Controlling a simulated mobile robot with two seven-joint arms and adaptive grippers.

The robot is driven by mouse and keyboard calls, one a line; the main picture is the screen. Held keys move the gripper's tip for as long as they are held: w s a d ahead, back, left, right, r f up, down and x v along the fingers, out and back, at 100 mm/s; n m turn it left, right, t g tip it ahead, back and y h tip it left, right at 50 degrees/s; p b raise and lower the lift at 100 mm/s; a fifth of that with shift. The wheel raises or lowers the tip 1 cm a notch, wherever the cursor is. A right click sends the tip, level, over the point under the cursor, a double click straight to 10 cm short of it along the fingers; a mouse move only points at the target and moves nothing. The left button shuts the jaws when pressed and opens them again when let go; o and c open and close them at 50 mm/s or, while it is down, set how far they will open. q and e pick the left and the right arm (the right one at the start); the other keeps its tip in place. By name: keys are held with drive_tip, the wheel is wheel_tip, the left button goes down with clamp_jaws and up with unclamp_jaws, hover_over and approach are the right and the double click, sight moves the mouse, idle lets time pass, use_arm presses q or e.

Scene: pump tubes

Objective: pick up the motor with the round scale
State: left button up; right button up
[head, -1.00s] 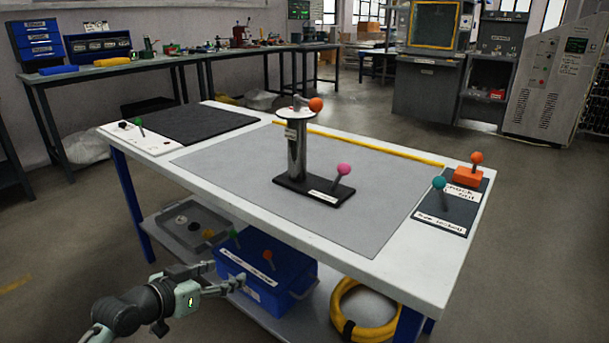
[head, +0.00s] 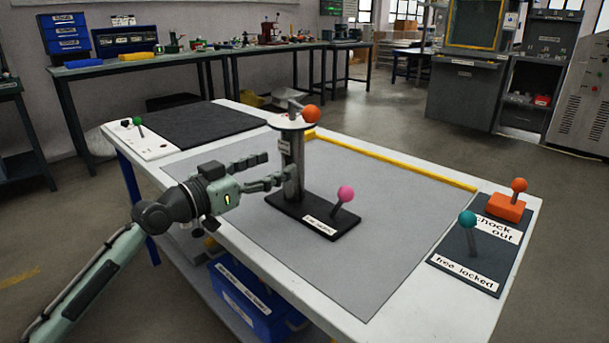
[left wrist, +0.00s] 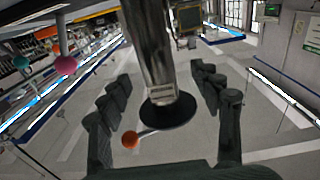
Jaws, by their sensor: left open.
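The motor with the round scale appears to be the upright metal cylinder (head: 291,150), topped by a round white disc (head: 288,121) and an orange ball knob (head: 311,113). It stands on a dark base plate (head: 312,214) with a pink ball lever (head: 346,194) and a white label. In the left wrist view the cylinder (left wrist: 150,45) passes between the two spread fingers; the orange ball (left wrist: 130,140) and the disc's dark side (left wrist: 167,112) show below. Contact cannot be told. My right gripper is out of view.
A dark panel (head: 470,248) at right carries a teal lever (head: 467,219) and an orange block (head: 505,207) with a lever. A white board (head: 150,147) with a green lever and a black mat (head: 198,129) lie at left. A yellow strip (head: 400,165) edges the grey mat.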

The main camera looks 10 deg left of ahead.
sight(284, 160)
use_arm(q)
drive_tip(key=p+x, duration=0.1)
drive_tip(key=x, duration=0.3)
drive_tip(key=shift+w+d, duration=0.2)
drive_tip(key=shift+d, duration=0.2)
drive_tip(key=shift+w+d, duration=0.25)
drive_tip(key=shift+w, duration=0.15)
clamp_jaws()
drive_tip(key=shift+r, duration=0.15)
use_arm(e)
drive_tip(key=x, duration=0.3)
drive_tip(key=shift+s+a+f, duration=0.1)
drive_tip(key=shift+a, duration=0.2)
